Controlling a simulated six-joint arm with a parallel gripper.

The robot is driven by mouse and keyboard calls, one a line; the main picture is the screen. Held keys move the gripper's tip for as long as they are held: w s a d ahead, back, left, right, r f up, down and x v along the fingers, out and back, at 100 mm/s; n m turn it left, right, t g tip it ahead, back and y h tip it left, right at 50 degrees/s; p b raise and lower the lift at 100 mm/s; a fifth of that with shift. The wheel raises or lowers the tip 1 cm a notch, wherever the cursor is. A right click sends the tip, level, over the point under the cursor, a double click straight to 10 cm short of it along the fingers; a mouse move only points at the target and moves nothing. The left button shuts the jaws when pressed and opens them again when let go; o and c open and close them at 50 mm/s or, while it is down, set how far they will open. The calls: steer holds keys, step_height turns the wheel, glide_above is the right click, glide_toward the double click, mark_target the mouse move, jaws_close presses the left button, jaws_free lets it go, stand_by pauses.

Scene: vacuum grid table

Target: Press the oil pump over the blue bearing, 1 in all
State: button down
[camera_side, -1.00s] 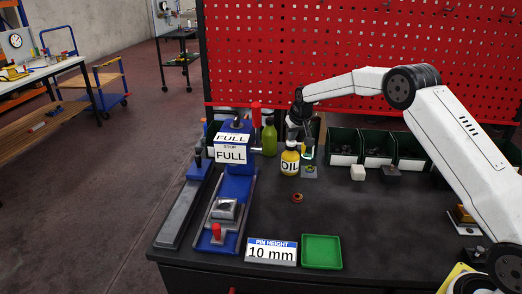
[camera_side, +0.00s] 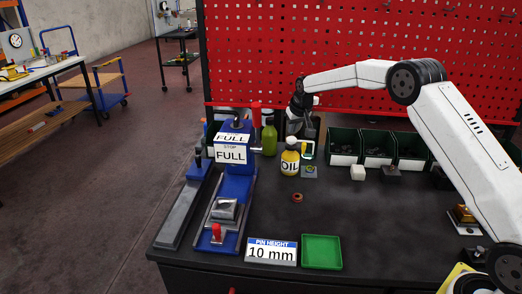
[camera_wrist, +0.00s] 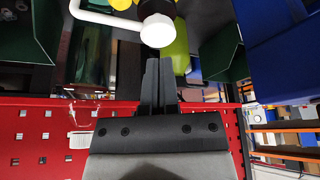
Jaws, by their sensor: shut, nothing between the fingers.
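The oil bottle (camera_side: 290,163) is yellow with an "OIL" label and a white top, and stands upright on the dark table. A white round cap (camera_wrist: 157,31) shows just beyond the fingertips in the wrist view. My gripper (camera_side: 310,133) is raised behind and above the bottle, apart from it in the side view. Its fingers (camera_wrist: 159,62) are shut together with nothing between them. I cannot make out a blue bearing. A small grey plate (camera_side: 310,171) lies right of the bottle.
A blue press (camera_side: 237,185) with "FULL" signs stands left. An olive bottle (camera_side: 269,138) is behind the oil bottle and also shows in the wrist view (camera_wrist: 180,48). Dark green bins (camera_side: 345,147) line the back. A green tray (camera_side: 321,252) sits at the front; the middle is mostly clear.

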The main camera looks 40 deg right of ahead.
steer(key=shift+r, duration=0.15)
stand_by(0.3)
steer(key=shift+r, duration=2.9)
steer(key=s+a+f+n, duration=0.1)
steer(key=s+a+f, duration=0.2)
steer(key=s, duration=0.9)
steer(key=s+a+f+n+g, duration=0.1)
steer(key=s+a+f, duration=0.1)
steer(key=s+a, duration=0.5)
steer(key=s+a+f+n+y, duration=0.1)
steer(key=s+a+f, duration=0.2)
steer(key=s, duration=1.4)
steer(key=shift+s+a+f+g, duration=0.3)
steer(key=shift+a+g, duration=0.1)
steer(key=shift+a, duration=0.65)
